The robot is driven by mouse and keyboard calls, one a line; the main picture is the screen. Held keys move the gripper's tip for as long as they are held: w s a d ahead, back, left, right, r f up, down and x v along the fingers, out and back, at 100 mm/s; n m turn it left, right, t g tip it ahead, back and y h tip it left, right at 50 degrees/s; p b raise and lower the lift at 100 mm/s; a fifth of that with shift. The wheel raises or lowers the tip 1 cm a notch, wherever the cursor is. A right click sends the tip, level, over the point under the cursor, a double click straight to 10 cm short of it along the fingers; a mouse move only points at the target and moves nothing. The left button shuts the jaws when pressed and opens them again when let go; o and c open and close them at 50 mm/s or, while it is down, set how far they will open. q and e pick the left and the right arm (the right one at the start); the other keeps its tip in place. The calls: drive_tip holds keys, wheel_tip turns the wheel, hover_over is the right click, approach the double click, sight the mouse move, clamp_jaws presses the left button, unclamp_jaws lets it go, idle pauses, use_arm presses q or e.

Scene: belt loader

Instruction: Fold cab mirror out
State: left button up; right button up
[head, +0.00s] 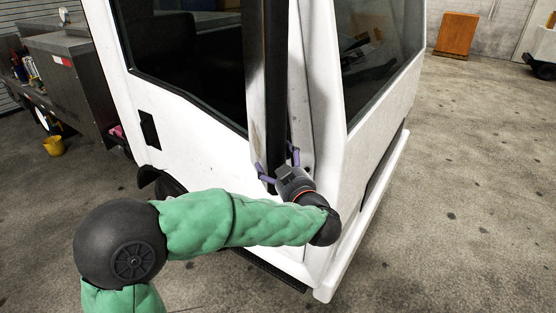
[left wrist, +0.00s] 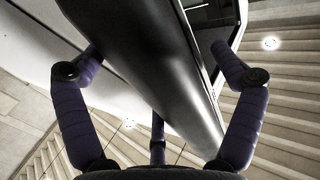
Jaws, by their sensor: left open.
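The cab mirror (head: 278,80) is a long, dark upright piece at the front corner of the white cab (head: 200,120). It stands close along the corner pillar, seen nearly edge-on. My left gripper (head: 278,164) is at its lower end, with purple fingers spread on either side of it. In the left wrist view, the dark mirror body (left wrist: 150,65) runs between the open fingers (left wrist: 156,58). I cannot tell whether any finger touches it. The mirror's mount is hidden. My right gripper is not in view.
A grey vehicle or equipment unit (head: 75,80) stands behind the cab at left, with a yellow bucket (head: 54,146) on the floor. A wooden cabinet (head: 456,34) stands far back at right. The concrete floor (head: 460,200) right of the cab is clear.

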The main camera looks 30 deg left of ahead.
use_arm(q)
drive_tip(key=shift+w+a, duration=0.2)
drive_tip(key=shift+a, duration=0.05)
drive_tip(key=c, duration=1.7)
